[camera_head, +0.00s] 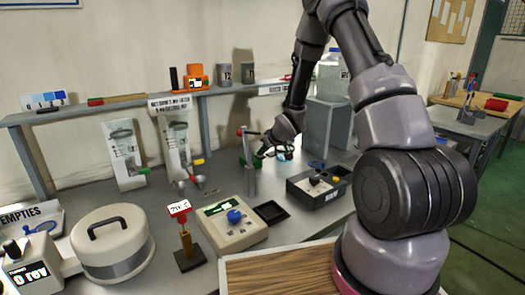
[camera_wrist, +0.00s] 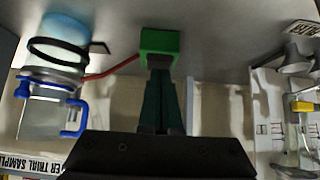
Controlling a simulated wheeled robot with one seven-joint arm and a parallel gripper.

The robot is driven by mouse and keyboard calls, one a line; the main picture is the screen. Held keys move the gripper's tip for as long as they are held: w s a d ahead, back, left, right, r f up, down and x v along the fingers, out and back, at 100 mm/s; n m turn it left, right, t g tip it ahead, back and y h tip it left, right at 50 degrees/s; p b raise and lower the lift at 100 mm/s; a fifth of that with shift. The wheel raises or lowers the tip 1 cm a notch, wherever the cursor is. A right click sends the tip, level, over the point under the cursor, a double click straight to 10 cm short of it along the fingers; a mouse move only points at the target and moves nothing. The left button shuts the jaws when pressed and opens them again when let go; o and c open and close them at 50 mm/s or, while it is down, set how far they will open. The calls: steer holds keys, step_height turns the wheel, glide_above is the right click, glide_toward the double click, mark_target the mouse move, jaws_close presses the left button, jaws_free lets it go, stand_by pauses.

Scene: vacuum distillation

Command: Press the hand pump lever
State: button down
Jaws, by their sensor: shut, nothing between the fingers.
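The hand pump stands near the back middle of the bench in the head view, beside a grey upright post (camera_head: 249,178). Its green block (camera_head: 243,160) is low by the post, and a red knob (camera_head: 239,132) shows above. In the wrist view the green block (camera_wrist: 160,42) lies just beyond my fingertips, with a thin red rod (camera_wrist: 110,68) running to its left. My gripper (camera_head: 264,151) is shut and empty, close to the pump; its fingers (camera_wrist: 163,80) point at the green block. I cannot tell whether they touch it.
A glass jar with blue fittings (camera_wrist: 45,112) is left of my fingers in the wrist view. A dark tray (camera_head: 315,197), a beige device with a blue knob (camera_head: 232,226) and a red sign on a stand (camera_head: 181,209) stand nearer. A shelf (camera_head: 150,101) runs behind.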

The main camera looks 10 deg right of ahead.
mark_target(262, 159)
steer(key=f, duration=0.3)
steer(key=shift+s+d, duration=0.15)
steer(key=shift+s, duration=0.2)
steer(key=shift+r, duration=0.95)
steer(key=shift+w, duration=0.1)
